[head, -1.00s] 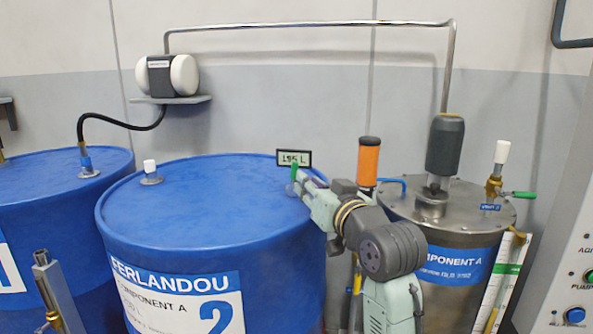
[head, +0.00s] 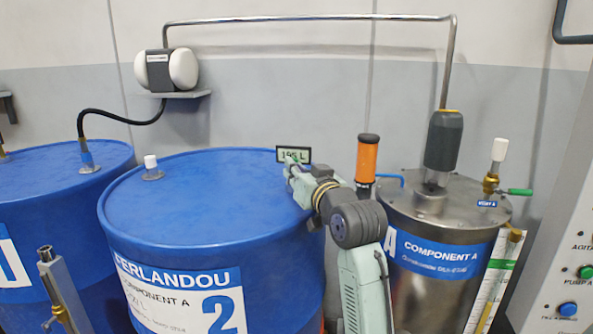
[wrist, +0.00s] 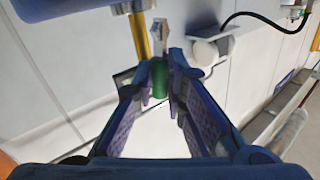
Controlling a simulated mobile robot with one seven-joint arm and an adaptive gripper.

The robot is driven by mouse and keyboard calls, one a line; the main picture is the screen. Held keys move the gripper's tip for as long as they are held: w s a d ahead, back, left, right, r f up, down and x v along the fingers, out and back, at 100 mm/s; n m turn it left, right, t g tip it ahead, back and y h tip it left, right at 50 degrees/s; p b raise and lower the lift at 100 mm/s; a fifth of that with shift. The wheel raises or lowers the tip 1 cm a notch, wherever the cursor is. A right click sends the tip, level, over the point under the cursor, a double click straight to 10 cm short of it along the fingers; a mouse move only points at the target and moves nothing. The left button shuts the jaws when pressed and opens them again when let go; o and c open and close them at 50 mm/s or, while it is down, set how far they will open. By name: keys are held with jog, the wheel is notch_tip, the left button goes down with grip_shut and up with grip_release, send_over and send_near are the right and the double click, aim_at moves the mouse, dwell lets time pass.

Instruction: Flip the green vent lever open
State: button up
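A green lever (head: 519,191) sticks out to the right from a brass valve with a white cap on the steel tank's (head: 440,260) lid. It lies roughly level, beside a blue VENT tag (head: 487,203). My gripper (head: 292,160) is far to its left, at the back right of the blue drum's top, in front of the small litre display. In the wrist view, a green cylindrical piece (wrist: 159,78) shows between the fingertips of my gripper (wrist: 160,76). I cannot tell whether the fingers press on it. The tank's lever cannot be made out in that view.
An orange cylinder (head: 367,157) stands between drum 2 (head: 210,200) and the tank. A dark grey motor (head: 444,140) and a metal pipe (head: 310,22) rise above the tank lid. A button panel (head: 565,270) is at the far right.

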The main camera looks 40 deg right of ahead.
grip_shut()
jog(key=shift+w+a+r+n, duration=0.1)
jog(key=shift+w+r+n, duration=0.1)
jog(key=shift+n, duration=0.1)
jog(key=shift+a+f+n+g+p, duration=0.1)
jog(key=shift+n+g+p, duration=0.3)
jog(key=shift+n+g, duration=0.2)
jog(key=shift+o, duration=1.8)
grip_release()
